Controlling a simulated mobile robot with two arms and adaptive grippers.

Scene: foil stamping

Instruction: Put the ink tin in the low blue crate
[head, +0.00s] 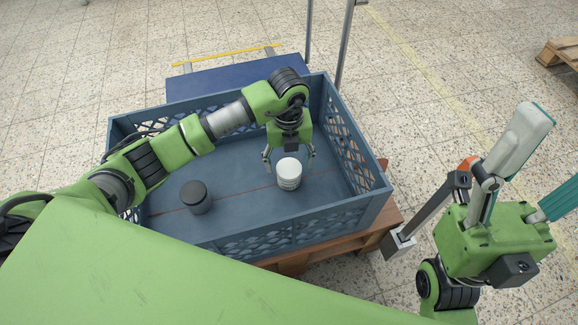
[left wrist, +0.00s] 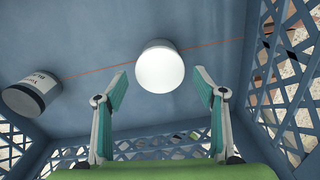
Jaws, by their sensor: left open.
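Two tins stand in the low blue crate (head: 255,240). A white tin (head: 289,174) is right of the middle, upright on the crate floor; it shows in the left wrist view (left wrist: 160,66) as a pale round top. A dark-lidded tin (head: 196,197) stands to the left; in the left wrist view (left wrist: 32,94) its label is partly readable. I cannot tell from looks alone which is the ink tin. My left gripper (head: 289,156) is open above the white tin, fingers on either side, apparently not touching it. My right gripper (head: 545,172) is open and empty, outside the crate at the right.
The crate rests on a wooden pallet (head: 385,222). A blue platform (head: 235,80) with a yellow edge stands behind it, with metal posts (head: 346,40) nearby.

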